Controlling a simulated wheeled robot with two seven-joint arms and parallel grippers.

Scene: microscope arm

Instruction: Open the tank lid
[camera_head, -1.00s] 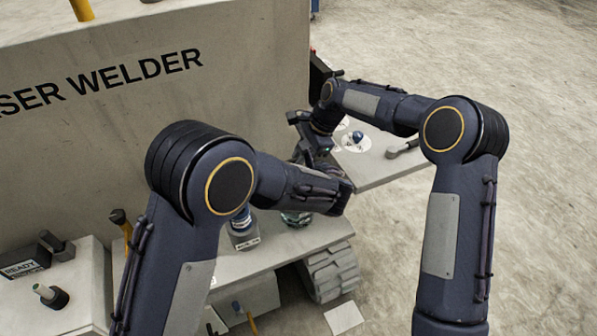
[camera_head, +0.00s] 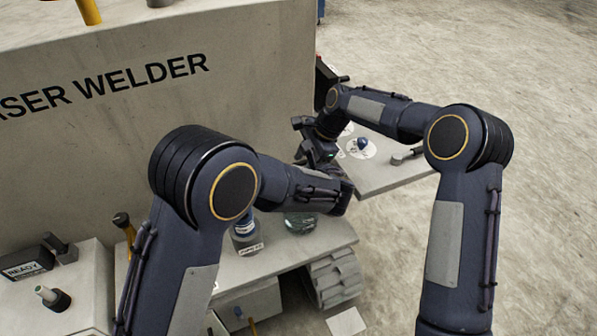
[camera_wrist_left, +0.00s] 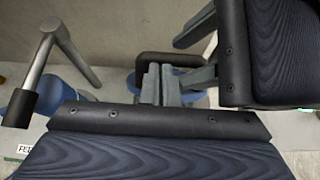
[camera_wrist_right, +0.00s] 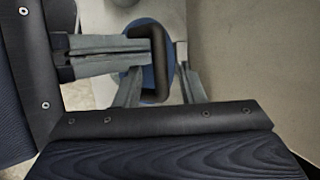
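A blue round piece with a black loop handle, which looks like the tank lid (camera_wrist_right: 170,62), shows in the right wrist view. It is partly hidden behind fingers in the left wrist view (camera_wrist_left: 190,98). My left gripper (camera_wrist_left: 165,84) has its grey fingers close together, tips by the handle's bar; I see nothing clearly between them. My right gripper (camera_wrist_right: 160,88) has its fingers apart, one on each side near the handle's lower end. In the head view the right gripper (camera_head: 310,145) hangs by the welder's right end, and the left fingers and lid are hidden.
The welder's big wall (camera_head: 110,140) stands behind. A grey metal lever (camera_wrist_left: 62,48) with a black end stands left in the left wrist view. A labelled bottle (camera_head: 245,232) and a glass dish (camera_head: 300,222) stand on the bench. A side table (camera_head: 375,175) is at right.

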